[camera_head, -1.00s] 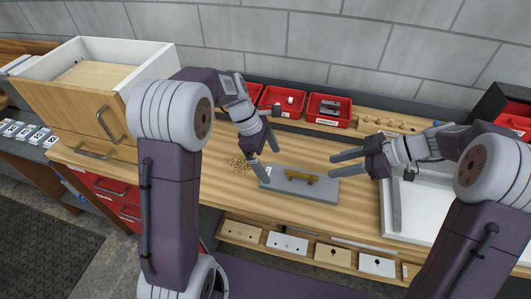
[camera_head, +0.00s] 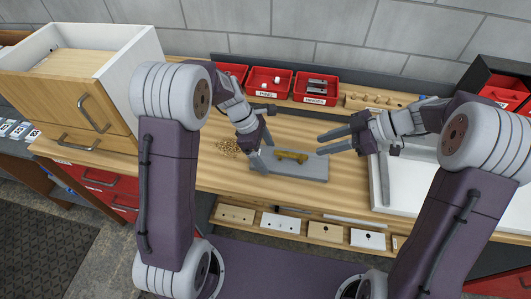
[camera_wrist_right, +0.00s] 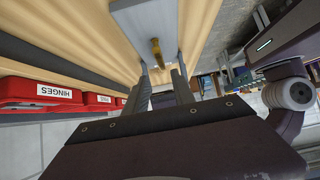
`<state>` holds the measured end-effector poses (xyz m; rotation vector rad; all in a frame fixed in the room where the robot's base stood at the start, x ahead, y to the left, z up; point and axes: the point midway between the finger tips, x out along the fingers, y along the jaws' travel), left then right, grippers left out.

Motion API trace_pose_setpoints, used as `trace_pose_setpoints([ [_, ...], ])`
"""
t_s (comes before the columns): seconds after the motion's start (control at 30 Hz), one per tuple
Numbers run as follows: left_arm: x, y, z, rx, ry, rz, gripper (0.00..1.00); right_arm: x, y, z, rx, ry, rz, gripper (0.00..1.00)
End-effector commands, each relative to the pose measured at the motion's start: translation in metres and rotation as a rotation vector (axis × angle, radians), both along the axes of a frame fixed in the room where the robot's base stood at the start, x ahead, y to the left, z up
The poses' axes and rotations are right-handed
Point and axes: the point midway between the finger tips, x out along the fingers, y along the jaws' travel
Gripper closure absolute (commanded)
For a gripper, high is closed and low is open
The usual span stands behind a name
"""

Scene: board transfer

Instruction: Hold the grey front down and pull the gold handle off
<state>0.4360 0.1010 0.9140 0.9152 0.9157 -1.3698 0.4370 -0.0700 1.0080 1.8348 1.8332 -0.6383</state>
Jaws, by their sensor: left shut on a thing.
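The grey front (camera_head: 304,172) lies flat on the wooden bench as a thin rectangular plate. The gold handle (camera_head: 291,155) stands on its top face, along its length. My left gripper (camera_head: 261,156) is at the plate's left end, shut on the grey front, and its fingers hide part of that end. My right gripper (camera_head: 320,145) is open and empty, to the right of the handle and apart from it. In the right wrist view the gold handle (camera_wrist_right: 156,52) shows beyond and between the open fingers (camera_wrist_right: 162,69), with the grey front (camera_wrist_right: 145,15) behind it.
Red bins (camera_head: 316,88) with labels stand behind the plate. A wooden rack with pegs (camera_head: 378,102) is at the back right. A white tray (camera_head: 420,198) lies right of the plate. Small boards (camera_head: 280,222) sit on a lower front shelf. An open drawer box (camera_head: 95,60) stands left.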

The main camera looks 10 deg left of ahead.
Motion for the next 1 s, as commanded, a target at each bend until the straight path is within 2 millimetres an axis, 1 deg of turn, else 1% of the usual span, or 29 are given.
trace_pose_setpoints([
  [0.03, 0.000, 0.000, 0.000, 0.000, 0.000, 0.000, 0.69, -0.001, 0.004, -0.006, 0.001, 0.005, 0.002, 0.69],
  [0.17, 0.000, 0.000, 0.000, 0.000, -0.001, 0.000, 0.69, 0.000, 0.005, -0.008, 0.000, 0.003, 0.002, 0.69],
  [0.27, 0.000, 0.000, 0.000, 0.000, -0.001, 0.000, 0.69, -0.001, 0.012, -0.012, 0.002, 0.004, 0.003, 0.69],
  [0.5, 0.000, 0.000, 0.001, -0.001, -0.001, 0.000, 0.69, -0.001, 0.044, -0.038, 0.001, 0.005, 0.005, 0.69],
  [0.7, 0.000, 0.000, 0.001, -0.001, -0.001, 0.000, 0.69, -0.001, 0.066, -0.055, 0.001, 0.004, 0.003, 0.69],
  [0.83, 0.000, 0.000, 0.001, -0.001, -0.001, 0.000, 0.69, 0.000, 0.072, -0.061, 0.000, 0.003, 0.000, 0.69],
  [1.0, 0.000, 0.000, 0.001, -0.001, -0.001, 0.000, 0.69, 0.000, 0.075, -0.062, 0.000, 0.001, 0.002, 0.69],
])
